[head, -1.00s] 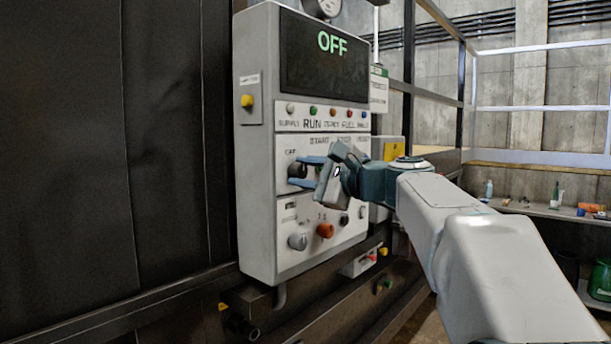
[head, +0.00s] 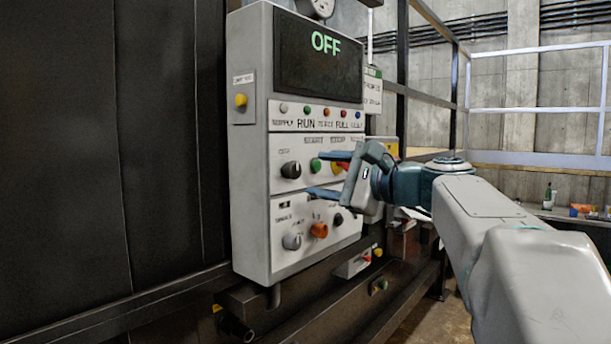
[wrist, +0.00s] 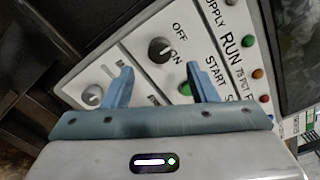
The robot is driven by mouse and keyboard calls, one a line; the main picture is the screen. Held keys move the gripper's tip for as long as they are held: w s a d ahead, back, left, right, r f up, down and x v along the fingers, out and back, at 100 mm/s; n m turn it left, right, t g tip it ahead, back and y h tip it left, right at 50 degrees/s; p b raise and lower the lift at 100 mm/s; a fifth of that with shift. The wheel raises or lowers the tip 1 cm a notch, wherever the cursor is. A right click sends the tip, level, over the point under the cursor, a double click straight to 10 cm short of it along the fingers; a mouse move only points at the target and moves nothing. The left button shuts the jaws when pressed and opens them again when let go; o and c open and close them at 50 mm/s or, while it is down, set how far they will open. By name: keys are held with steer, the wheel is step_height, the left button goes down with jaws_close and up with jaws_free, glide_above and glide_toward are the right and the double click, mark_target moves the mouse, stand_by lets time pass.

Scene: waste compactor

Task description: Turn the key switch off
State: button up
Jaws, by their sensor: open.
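The key switch (head: 291,170) is a round black knob on the grey control panel (head: 252,215). In the wrist view the knob (wrist: 160,50) sits by the labels OFF and ON; which label it points to is hard to tell. The panel's screen (head: 318,60) reads OFF in green. My gripper (head: 315,173) is open and empty, with blue fingers spread wide, to the right of the knob and apart from it. In the wrist view the knob shows beyond the gap between the fingertips (wrist: 159,68).
A green button (head: 315,165) is near the upper finger. A yellow button (head: 241,100) is on the panel's side. A rail and pipes run below. A workbench with small items stands at right.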

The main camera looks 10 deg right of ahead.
steer(key=v, duration=0.7)
steer(key=shift+s+f, duration=0.1)
